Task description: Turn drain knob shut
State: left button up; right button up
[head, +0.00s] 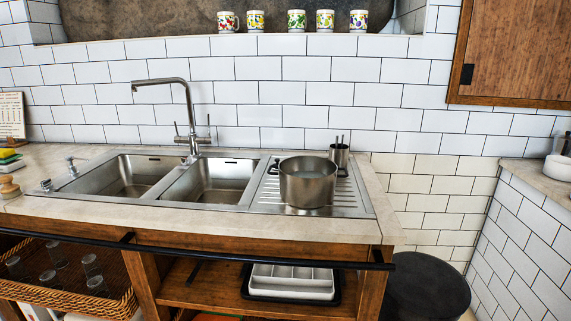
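A steel double-basin sink (165,190) with a ribbed drainboard is set in the pale counter. A small metal knob (46,185) sits at the sink's front left corner, and a taller metal fitting (71,166) stands behind it on the left rim. I cannot tell for certain which one is the drain knob, or whether it is turned open or shut. A tall steel faucet (190,120) with side handles stands behind the basins. Both basins look empty; their drains are not clearly visible. Neither of my grippers is in view.
A steel pot (308,183) stands on the drainboard, with a utensil cup (339,154) behind it. A wooden item (9,187) and sponges (8,157) lie at the far left. A dark rail (200,252) runs along the counter front. A round black-topped object (428,284) stands at right.

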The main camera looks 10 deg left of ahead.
aim_at(45, 184)
jog(key=u, duration=1.7)
jog(key=z, duration=0.5)
jog(key=i+j+z, duration=0.6)
jog(key=j, duration=0.3)
jog(key=i+j+z, duration=0.4)
jog(key=j, duration=0.4)
